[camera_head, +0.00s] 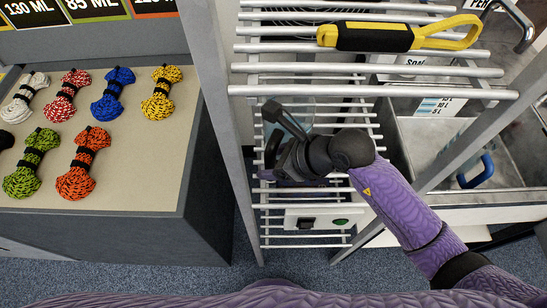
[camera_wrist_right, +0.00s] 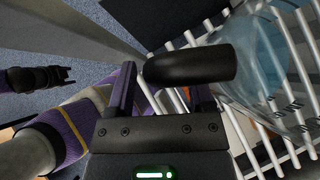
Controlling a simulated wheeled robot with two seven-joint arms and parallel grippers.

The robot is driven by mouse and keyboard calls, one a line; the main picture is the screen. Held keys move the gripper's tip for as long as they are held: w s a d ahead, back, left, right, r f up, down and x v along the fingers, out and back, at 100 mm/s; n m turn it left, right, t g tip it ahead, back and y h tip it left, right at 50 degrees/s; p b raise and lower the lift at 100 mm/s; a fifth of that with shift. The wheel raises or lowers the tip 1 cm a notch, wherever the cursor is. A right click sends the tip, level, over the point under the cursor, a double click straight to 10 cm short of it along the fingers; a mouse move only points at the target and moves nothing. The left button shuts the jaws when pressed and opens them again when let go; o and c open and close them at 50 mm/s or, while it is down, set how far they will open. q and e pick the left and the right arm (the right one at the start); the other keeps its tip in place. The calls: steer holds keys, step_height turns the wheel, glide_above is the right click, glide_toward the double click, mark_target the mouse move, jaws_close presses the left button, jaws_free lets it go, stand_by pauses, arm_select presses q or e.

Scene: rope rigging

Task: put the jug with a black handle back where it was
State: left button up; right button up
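The clear, bluish jug (camera_wrist_right: 240,60) stands on the white slatted rack in the right wrist view, cut off by the frame edge. Its thick black handle (camera_wrist_right: 188,66) crosses in front of my right gripper (camera_wrist_right: 163,88). The fingers are spread, and the handle overlaps the right-hand fingertip in the picture. I cannot tell whether they touch. In the head view the jug is faint behind the black handle (camera_head: 284,119), and my right gripper (camera_head: 272,150) is beside it, its fingers partly hidden. A black gripper, apparently my left one (camera_wrist_right: 66,74), shows small at the left of the right wrist view.
The slatted rack (camera_head: 370,95) has grey posts and an upper shelf holding a black and yellow looped strap (camera_head: 385,36). A box with a green button (camera_head: 320,218) is low on it. Grey bins (camera_head: 440,140) stand right. Rope coils (camera_head: 112,92) lie on the left counter.

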steer(key=shift+d+r, duration=0.1)
steer(key=shift+r, duration=0.15)
steer(key=p+v, duration=0.1)
steer(key=v, duration=0.6)
steer(key=shift+p, duration=0.3)
steer(key=shift+d, duration=0.15)
